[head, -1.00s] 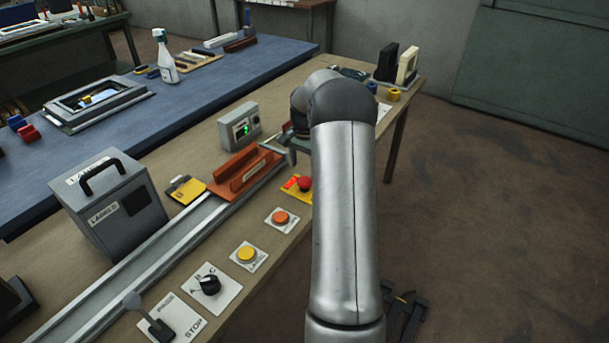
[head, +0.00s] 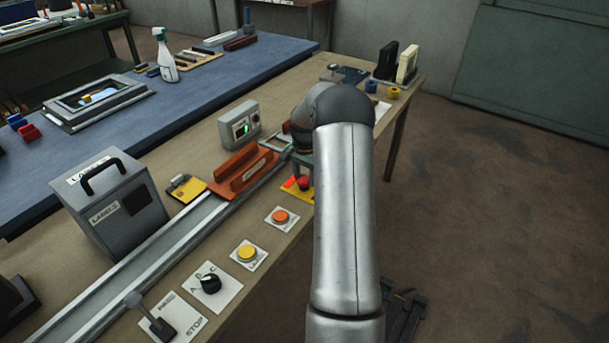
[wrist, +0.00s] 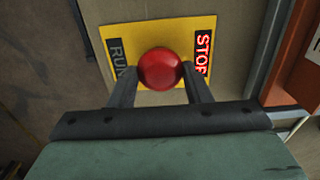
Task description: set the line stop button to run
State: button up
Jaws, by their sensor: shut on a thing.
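The line stop button is a red mushroom knob (wrist: 160,69) on a yellow plate (wrist: 150,32). In the wrist view the plate reads RUN on a dark patch at left and STOP on a red, bright patch at right. My gripper (wrist: 159,78) is shut on the red knob, one finger against each side. In the head view the red knob (head: 304,183) shows at the table's right edge, just left of my arm. My fingers there are mostly hidden by the arm.
An orange button (head: 281,216), a yellow button (head: 247,253), a black A-B-C dial (head: 209,284) and a lever (head: 150,318) line the near table edge. A metal rail (head: 165,250) with a brown-orange carrier (head: 243,172) runs beside them. A grey labels box (head: 108,205) stands left.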

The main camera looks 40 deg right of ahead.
aim_at(304, 178)
jog(key=shift+r, duration=0.85)
jog(key=shift+c, duration=0.2)
jog(key=o, duration=1.4)
notch_tip(304, 178, up, 17)
jog(key=shift+r+b, duration=0.2)
jog(key=shift+b, duration=0.4)
